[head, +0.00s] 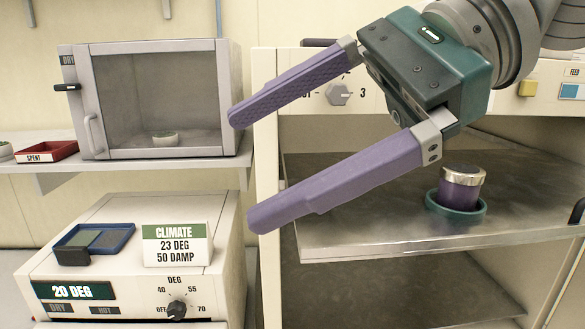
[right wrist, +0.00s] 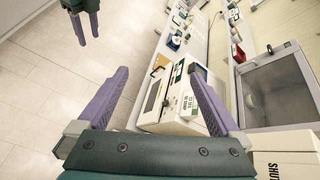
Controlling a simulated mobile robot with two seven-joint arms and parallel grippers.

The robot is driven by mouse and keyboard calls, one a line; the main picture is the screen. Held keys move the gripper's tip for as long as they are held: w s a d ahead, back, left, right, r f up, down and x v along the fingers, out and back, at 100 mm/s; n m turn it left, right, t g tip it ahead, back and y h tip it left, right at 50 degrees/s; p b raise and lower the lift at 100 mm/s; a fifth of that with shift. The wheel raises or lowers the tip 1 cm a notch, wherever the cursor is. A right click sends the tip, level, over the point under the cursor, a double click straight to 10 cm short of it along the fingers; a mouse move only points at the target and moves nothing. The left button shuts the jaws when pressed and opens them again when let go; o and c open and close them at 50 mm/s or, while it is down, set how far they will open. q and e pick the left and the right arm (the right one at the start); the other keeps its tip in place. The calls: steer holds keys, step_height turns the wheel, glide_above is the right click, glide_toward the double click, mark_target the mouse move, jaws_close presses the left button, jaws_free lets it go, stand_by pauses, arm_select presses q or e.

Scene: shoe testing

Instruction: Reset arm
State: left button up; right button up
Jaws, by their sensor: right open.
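My right gripper (head: 247,170) reaches in from the upper right in the head view, with a dark green body and two purple fingers spread wide. It is open, and nothing is between the fingers. It hangs in front of the cabinet and the shelf. In the right wrist view, the same open gripper (right wrist: 160,85) shows with empty space between its fingers. My left gripper (right wrist: 87,28) shows small at the top left of the right wrist view, above the floor, with a gap between its fingers. It is not in the head view.
A purple cup with a metal rim (head: 460,188) stands in a green ring holder (head: 440,212) on a metal shelf (head: 350,235). A glass-doored chamber (head: 92,110), a red SPENT tray (head: 62,150), a climate unit (head: 110,285) and a CLIMATE sign (head: 178,245) stand at the left.

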step_height(320, 180, up, 11)
steer(key=w+a+m+t+y, duration=0.2)
steer(key=m+t+y, duration=0.65)
steer(key=m, duration=0.85)
steer(key=w+d+f+m+t+h, duration=0.2)
steer(key=d+f+m+t+h, duration=0.5)
steer(key=m, duration=0.6)
steer(key=w+d+f+m+t+h, duration=0.25)
steer(key=d+m+h, duration=0.35)
steer(key=m+h, duration=0.5)
steer(key=s+d+f+m+g+h, duration=0.1)
steer(key=s+d+f+m+g, duration=0.4)
steer(key=f, duration=0.3)
steer(key=s+d+f+m+g+h, duration=0.2)
steer(key=s+f+m, duration=0.2)
steer(key=f+m, duration=0.4)
steer(key=s+f+m+g, duration=0.2)
steer(key=s+f+g, duration=0.1)
steer(key=s, duration=0.4)
steer(key=s+d+f+m+g, duration=0.1)
steer(key=s+f+g, duration=0.3)
steer(key=s, duration=0.4)
steer(key=shift+s+d+f+m, duration=0.2)
steer(key=shift+f+m, duration=0.3)
steer(key=shift+m, duration=0.3)
